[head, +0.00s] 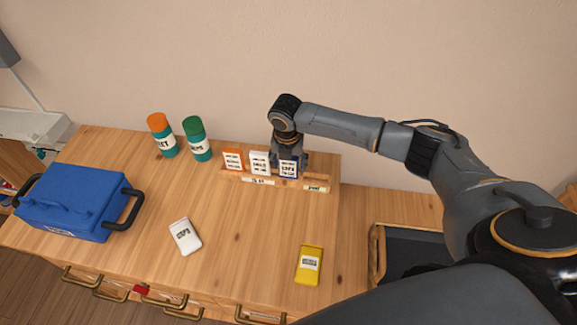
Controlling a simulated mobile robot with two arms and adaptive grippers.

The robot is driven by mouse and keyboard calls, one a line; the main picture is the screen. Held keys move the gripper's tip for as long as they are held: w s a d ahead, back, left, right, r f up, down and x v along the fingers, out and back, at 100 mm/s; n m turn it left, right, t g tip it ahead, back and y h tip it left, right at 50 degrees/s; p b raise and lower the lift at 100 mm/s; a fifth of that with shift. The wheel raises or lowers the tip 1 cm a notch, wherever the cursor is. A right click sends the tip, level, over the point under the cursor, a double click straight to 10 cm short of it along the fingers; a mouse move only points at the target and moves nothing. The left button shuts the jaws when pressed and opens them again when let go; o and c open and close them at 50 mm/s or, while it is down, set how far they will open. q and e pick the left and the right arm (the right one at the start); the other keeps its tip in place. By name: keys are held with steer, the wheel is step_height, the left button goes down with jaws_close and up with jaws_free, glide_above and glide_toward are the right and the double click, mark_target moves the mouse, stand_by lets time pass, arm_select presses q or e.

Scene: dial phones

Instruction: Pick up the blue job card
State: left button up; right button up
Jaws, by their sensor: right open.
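The blue job card (288,169), with a white label, stands upright at the right of a row of cards in a wooden rack (314,183). A white card (259,164) and an orange card (233,160) stand to its left. My right gripper (289,157) is open and points down right at the blue card, with its fingers partly hidden behind it. I cannot tell whether they touch it. My left gripper is not in view.
A white card (185,236) and a yellow card (309,264) lie on the wooden table (240,225). A blue box (72,200) stands at left. Two teal bottles, one orange-capped (163,136) and one green-capped (197,139), stand at the back. The table's middle is clear.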

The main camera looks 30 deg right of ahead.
steer(key=c, duration=0.9)
